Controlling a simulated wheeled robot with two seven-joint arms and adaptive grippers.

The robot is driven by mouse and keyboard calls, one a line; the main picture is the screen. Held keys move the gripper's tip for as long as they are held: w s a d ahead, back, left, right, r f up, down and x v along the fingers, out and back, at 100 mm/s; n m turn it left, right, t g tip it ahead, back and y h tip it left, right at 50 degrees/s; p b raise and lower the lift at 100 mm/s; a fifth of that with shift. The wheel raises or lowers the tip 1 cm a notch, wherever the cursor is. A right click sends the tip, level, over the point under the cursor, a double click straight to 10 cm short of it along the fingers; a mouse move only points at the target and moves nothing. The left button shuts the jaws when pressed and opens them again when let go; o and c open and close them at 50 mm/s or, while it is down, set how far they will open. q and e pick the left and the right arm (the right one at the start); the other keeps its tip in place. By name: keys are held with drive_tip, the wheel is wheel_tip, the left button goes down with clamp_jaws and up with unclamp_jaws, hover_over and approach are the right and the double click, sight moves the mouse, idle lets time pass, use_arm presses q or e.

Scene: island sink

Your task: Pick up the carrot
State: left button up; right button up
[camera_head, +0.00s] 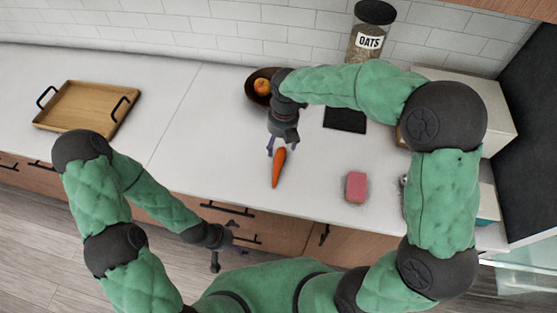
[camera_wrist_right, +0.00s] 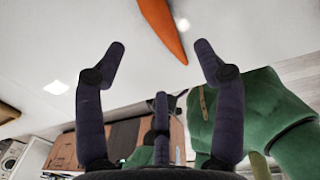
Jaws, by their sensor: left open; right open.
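An orange carrot (camera_head: 279,167) lies on the white countertop, its narrow end toward the front edge. My right gripper (camera_head: 277,147) is open and empty, just at the carrot's far, thick end. In the right wrist view the carrot (camera_wrist_right: 163,27) shows at the top, beyond and between the two spread fingers (camera_wrist_right: 160,65); its upper part is cut off by the frame. I cannot tell whether a finger touches it. My left gripper (camera_head: 228,238) is open, low in front of the counter's drawers and away from the carrot.
A dark bowl with orange fruit (camera_head: 262,87) stands close behind my right gripper. A pink sponge (camera_head: 356,187) lies to the right. An oats jar (camera_head: 370,32) stands at the back, and a wooden tray (camera_head: 88,108) at the left. The countertop left of the carrot is clear.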

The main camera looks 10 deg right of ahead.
hover_over(277, 161)
drive_tip(key=f, duration=0.3)
drive_tip(key=f+b, duration=0.1)
drive_tip(key=shift+w+d+f, duration=0.1)
drive_tip(key=shift+d+f, duration=0.2)
drive_tip(key=shift+f, duration=0.55)
drive_tip(key=f, duration=0.1)
drive_tip(key=f+b, duration=0.1)
drive_tip(key=f, duration=0.2)
drive_tip(key=shift+a+f, duration=0.15)
drive_tip(key=shift+a, duration=0.1)
drive_tip(key=shift+c, duration=0.3)
drive_tip(key=c, duration=1.2)
